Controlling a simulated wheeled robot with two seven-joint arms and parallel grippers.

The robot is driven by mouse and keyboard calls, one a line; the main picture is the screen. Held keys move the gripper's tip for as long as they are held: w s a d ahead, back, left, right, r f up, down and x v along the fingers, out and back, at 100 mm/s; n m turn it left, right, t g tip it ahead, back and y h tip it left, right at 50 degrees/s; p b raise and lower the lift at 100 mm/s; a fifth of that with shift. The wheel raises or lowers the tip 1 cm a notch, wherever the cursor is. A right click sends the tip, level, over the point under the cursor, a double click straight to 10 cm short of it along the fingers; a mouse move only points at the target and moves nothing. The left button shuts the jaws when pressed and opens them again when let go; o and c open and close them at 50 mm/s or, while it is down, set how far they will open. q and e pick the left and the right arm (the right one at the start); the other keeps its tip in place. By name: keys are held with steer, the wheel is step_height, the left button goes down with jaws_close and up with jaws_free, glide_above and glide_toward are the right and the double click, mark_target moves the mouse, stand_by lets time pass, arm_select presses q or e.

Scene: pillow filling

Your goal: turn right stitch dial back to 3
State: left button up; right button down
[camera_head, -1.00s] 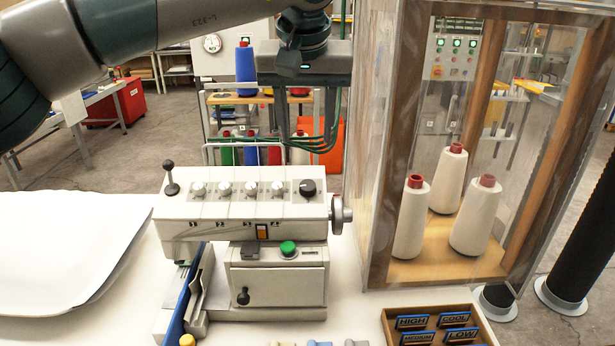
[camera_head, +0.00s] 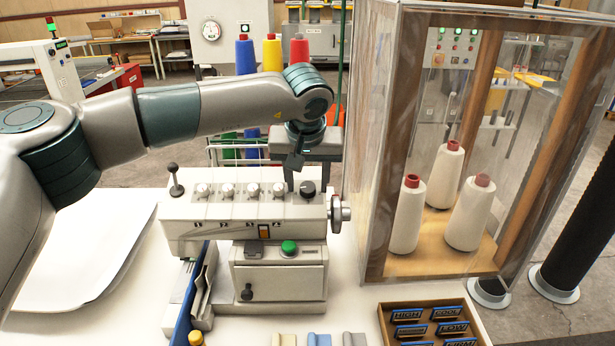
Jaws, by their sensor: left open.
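The white sewing machine (camera_head: 215,238) stands on the white table. Its black stitch dial (camera_head: 307,189) sits at the right end of the machine's top, right of the row of small silver knobs (camera_head: 228,190). The dial's marks are too small to read. My left gripper (camera_head: 309,180) points down over the dial, open, with one finger on each side of it. I cannot tell whether the fingers touch the dial. My right gripper is out of view.
A clear wood-framed cabinet (camera_head: 375,200) with white thread cones stands close on the right. The machine's handwheel (camera_head: 341,213) sticks out beside the dial. A box of labelled blocks (camera_head: 388,333) is at front right, and a white pillow (camera_head: 85,245) lies at left.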

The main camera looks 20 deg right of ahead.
arm_select(q)
steer(key=shift+f, duration=0.1)
steer(key=shift+c, duration=0.7)
steer(key=c, duration=0.9)
